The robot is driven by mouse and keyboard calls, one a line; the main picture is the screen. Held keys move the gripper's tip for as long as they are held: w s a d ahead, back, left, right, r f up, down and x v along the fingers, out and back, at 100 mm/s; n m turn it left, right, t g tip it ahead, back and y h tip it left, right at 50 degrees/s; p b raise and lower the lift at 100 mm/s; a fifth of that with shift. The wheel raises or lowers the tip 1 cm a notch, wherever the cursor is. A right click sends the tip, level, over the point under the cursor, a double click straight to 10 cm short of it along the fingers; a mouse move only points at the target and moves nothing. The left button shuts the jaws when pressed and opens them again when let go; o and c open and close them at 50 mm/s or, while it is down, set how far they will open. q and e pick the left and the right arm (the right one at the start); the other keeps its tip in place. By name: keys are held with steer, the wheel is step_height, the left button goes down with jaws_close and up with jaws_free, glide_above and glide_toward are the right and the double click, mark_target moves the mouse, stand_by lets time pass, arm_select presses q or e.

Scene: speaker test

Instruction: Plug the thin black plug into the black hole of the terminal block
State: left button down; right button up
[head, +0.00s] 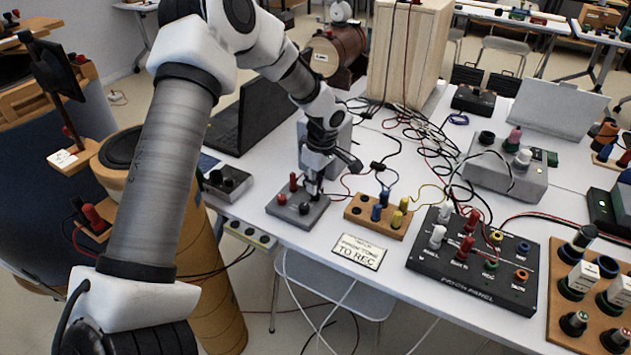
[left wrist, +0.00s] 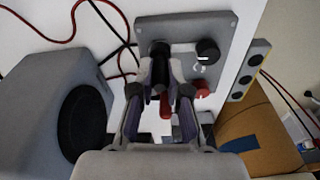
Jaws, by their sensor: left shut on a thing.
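The terminal block (head: 314,218) is a grey box near the table's left front edge, with red and black fittings on top. It also shows in the left wrist view (left wrist: 222,30). My left gripper (head: 313,184) points down over the block. In the left wrist view its fingers (left wrist: 160,80) are shut on the thin black plug (left wrist: 160,62), which is upright over the block's top. The gripper hides most of the plug, and I cannot tell whether its tip is inside a hole. A black round fitting (left wrist: 207,51) stands beside it. My right gripper is not in view.
A wooden block with coloured posts (head: 362,215) and a sign (head: 359,251) lie right of the terminal block. A black patch panel (head: 470,270) is further right. Loose cables run behind. A grey speaker (left wrist: 75,115) stands close by.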

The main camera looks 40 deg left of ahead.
arm_select(q)
steer(key=shift+f, duration=0.2)
steer(key=c, duration=1.1)
jaws_free()
steer(key=shift+o, duration=0.2)
steer(key=shift+r+p, duration=3.2)
steer(key=shift+r, duration=0.6)
steer(key=shift+f, duration=0.1)
